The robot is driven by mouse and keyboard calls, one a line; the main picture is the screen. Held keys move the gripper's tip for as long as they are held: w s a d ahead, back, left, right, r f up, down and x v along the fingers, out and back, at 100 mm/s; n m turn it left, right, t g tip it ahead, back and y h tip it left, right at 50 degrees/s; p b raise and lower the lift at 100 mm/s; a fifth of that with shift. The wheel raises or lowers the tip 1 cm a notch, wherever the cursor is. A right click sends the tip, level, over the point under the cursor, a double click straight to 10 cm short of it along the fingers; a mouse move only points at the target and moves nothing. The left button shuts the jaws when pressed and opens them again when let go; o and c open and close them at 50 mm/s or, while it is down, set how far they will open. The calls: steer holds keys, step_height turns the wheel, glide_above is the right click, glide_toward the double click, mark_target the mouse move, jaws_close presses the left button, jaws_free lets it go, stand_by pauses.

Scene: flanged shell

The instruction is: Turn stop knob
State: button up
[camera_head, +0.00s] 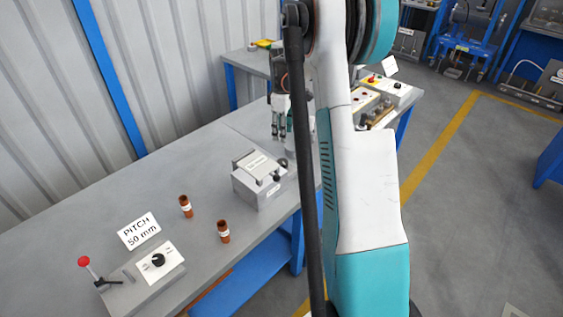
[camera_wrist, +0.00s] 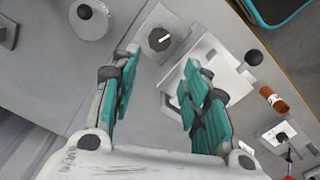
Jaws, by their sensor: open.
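A dark round knob with a white pointer line (camera_wrist: 160,39) sits on a pale plate of a grey housing in the wrist view. No stop label can be read there. My gripper (camera_wrist: 161,59) is open and empty, its teal-padded fingers apart, with the knob showing just beyond and between the tips. I cannot tell how high the tips are above it. In the head view my gripper (camera_head: 279,136) hangs over the far part of the bench, and my arm hides much of what is under it. Another dark knob (camera_head: 158,260) sits on a box at the near left.
A grey box with a handle (camera_head: 260,196) stands beside my gripper. Two brown cylinders (camera_head: 186,207) (camera_head: 223,232) stand nearer on the bench (camera_head: 70,240). A red-ball lever (camera_head: 84,262) and a "PITCH 50 mm" sign (camera_head: 139,231) are at the left. A corrugated wall borders the bench.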

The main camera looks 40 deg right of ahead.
mark_target(283, 161)
step_height(283, 161, down, 14)
steer(key=b, duration=0.4)
steer(key=shift+d, duration=0.1)
steer(key=shift+r, duration=0.1)
steer(key=c, duration=0.8)
